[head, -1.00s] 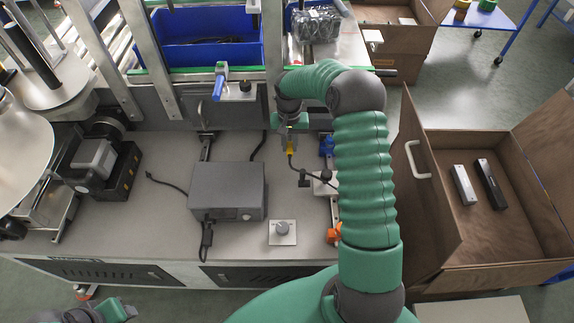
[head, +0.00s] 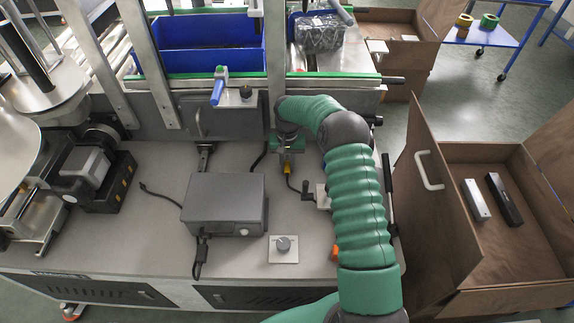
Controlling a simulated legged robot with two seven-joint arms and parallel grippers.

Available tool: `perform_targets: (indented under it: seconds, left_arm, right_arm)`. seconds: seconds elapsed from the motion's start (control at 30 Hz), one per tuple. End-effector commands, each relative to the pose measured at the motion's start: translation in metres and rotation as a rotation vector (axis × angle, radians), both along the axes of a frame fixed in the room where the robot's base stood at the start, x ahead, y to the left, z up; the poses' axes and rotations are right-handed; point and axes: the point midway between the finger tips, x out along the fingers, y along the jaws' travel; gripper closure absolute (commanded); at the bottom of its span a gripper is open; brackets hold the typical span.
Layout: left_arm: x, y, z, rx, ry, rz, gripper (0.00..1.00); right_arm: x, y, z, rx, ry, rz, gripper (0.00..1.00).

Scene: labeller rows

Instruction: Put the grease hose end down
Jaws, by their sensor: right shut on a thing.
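My right gripper (head: 286,168) is over the grey machine deck (head: 150,215), near its back beside the upright post. It is shut on the grease hose end, of which a small yellow part (head: 287,169) shows below the fingers. A thin dark hose runs from it down to the right, towards a small black crank-shaped part (head: 308,196). The fingers hide most of the hose end, and I cannot tell whether it touches the deck. My left gripper is out of view.
A grey box (head: 225,205) with a cable stands left of the gripper, with a knob plate (head: 283,249) in front. A blue-handled clamp (head: 218,90) and blue bin (head: 205,55) are behind. An open brown crate (head: 465,255) is at the right. My arm hides part of the deck.

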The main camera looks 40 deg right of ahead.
Motion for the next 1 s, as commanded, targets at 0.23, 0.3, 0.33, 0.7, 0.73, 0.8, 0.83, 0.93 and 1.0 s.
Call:
perform_targets:
  seconds: [0.23, 0.3, 0.33, 0.7, 0.73, 0.8, 0.83, 0.93, 1.0]
  left_arm:
    - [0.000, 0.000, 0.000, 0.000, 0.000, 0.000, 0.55]
    - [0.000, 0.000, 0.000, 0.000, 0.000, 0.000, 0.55]
    - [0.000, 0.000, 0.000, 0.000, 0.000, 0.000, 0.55]
    - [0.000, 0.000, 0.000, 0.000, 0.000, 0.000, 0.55]
    - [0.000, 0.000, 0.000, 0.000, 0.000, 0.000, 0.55]
    - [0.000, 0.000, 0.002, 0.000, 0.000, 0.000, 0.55]
    - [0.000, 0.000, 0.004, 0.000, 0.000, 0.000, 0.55]
    - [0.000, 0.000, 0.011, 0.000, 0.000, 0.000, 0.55]
    - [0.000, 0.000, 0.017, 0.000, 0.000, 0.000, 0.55]
  right_arm:
    - [0.000, 0.001, -0.005, 0.001, 0.000, 0.000, 1.00]
    - [0.000, 0.001, -0.005, 0.001, 0.000, 0.000, 0.74]
    - [0.000, 0.001, -0.005, 0.001, 0.000, 0.000, 0.70]
    - [0.000, 0.000, -0.004, 0.001, 0.000, 0.000, 0.59]
    - [0.000, 0.000, -0.003, 0.001, 0.000, 0.000, 0.59]
    - [0.000, 0.000, 0.004, -0.001, -0.001, 0.000, 0.59]
    - [0.000, 0.000, 0.010, -0.001, -0.001, 0.000, 0.59]
    - [0.001, 0.000, 0.034, -0.003, -0.003, 0.001, 0.59]
    - [0.001, 0.000, 0.053, -0.002, -0.002, 0.001, 0.59]
